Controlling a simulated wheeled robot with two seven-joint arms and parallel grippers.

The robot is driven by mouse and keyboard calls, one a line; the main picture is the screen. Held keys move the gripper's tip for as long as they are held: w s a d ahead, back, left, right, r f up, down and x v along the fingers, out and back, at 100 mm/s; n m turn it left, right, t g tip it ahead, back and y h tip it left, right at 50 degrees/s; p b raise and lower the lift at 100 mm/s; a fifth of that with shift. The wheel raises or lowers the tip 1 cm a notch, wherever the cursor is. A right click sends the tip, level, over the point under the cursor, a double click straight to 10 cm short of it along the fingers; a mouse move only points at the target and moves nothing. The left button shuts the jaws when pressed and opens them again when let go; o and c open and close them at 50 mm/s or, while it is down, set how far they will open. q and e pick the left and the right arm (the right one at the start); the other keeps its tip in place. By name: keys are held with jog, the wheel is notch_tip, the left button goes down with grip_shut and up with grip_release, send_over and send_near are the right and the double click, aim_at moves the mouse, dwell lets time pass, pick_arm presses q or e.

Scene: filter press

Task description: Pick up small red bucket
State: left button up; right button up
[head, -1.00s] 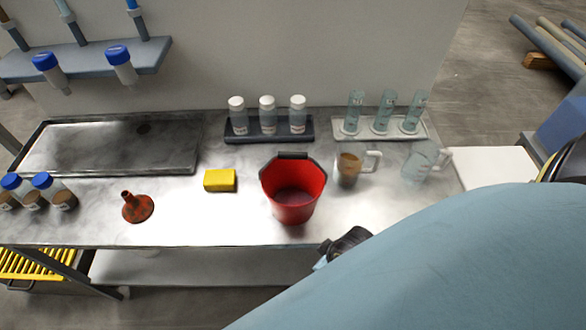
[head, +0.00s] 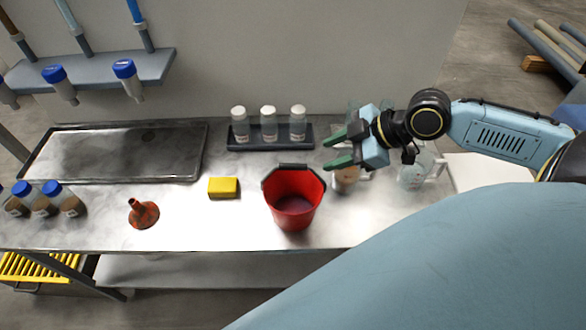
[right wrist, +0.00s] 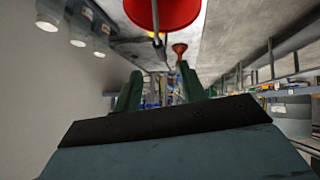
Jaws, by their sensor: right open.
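The small red bucket (head: 292,200) stands upright on the metal bench, with a dark grip on its handle at the rear rim. My right gripper (head: 330,152) has green fingers, open and empty, up and to the right of the bucket and apart from it. In the right wrist view the bucket (right wrist: 163,12) shows at the top edge, beyond the green fingers (right wrist: 160,95). My left gripper is not in view.
A yellow sponge (head: 223,187) and a red funnel (head: 143,213) lie left of the bucket. A rack of white-capped bottles (head: 268,138) stands behind it. A brown-filled beaker (head: 346,182) and a clear jug (head: 412,174) stand to the right, partly behind my arm.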

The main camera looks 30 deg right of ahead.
aim_at(289, 169)
jog(key=x, duration=0.7)
jog(key=shift+w+a, duration=0.1)
jog(key=shift+w, duration=0.05)
jog(key=shift+p+x, duration=0.35)
jog(key=shift+x, duration=2.65)
jog(key=shift+a, duration=0.1)
jog(key=shift+c, duration=0.3)
grip_shut()
